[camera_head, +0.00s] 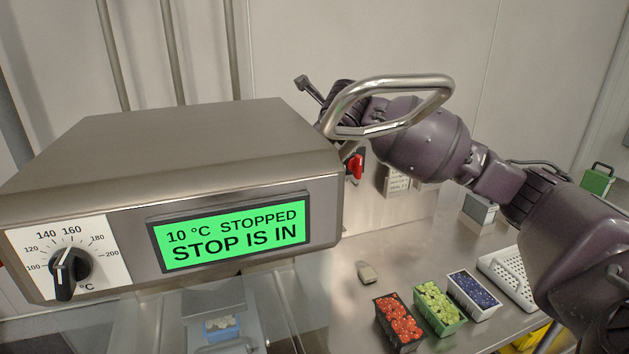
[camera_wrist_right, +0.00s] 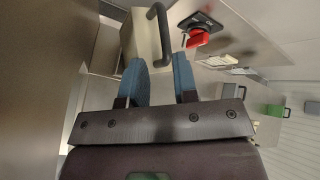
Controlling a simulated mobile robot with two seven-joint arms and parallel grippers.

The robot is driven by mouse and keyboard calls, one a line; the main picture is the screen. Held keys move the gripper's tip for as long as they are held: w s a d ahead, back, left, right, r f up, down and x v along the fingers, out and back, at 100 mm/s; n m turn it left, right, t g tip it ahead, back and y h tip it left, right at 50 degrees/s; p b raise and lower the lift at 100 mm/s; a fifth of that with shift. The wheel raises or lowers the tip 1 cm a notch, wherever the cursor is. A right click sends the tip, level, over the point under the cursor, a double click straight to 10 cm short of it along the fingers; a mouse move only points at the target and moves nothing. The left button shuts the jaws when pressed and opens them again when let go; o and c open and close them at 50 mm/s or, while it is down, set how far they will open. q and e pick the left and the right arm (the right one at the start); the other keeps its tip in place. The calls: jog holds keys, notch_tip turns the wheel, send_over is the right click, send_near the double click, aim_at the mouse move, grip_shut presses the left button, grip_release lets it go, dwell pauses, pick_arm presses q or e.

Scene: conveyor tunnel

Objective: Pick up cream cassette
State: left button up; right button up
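The cream cassette (camera_wrist_right: 142,42) shows at the top of the right wrist view as a pale box with a dark U-shaped handle on it. I cannot make it out in the head view, where the steel hood and my arm block much of that area. My right gripper (camera_wrist_right: 158,62) has its two blue fingers apart, with nothing seen between them. The fingertips point toward the cassette's handle, just short of it in the picture; I cannot tell the depth gap. My left gripper is not in view.
A steel hood (camera_head: 170,150) with a green "STOP IS IN" display fills the left. A red switch (camera_head: 355,167) is behind it. Tubs of red (camera_head: 400,325), green (camera_head: 440,305) and blue (camera_head: 473,293) pieces stand on the bench by a white tray (camera_head: 508,278). A green cassette (camera_head: 597,180) is far right.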

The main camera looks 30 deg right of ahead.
jog(key=x, duration=0.4)
jog(key=shift+w+d+f, duration=0.15)
jog(key=shift+d+f, duration=0.05)
jog(key=x, duration=0.3)
jog(key=shift+w+d+f+p, duration=0.1)
jog(key=shift+d+f+p, duration=0.2)
jog(key=shift+d+p, duration=0.1)
jog(key=shift+w+d+f, duration=0.15)
jog(key=shift+w+f, duration=0.3)
jog(key=shift+w, duration=0.05)
grip_shut()
jog(key=shift+r, duration=0.1)
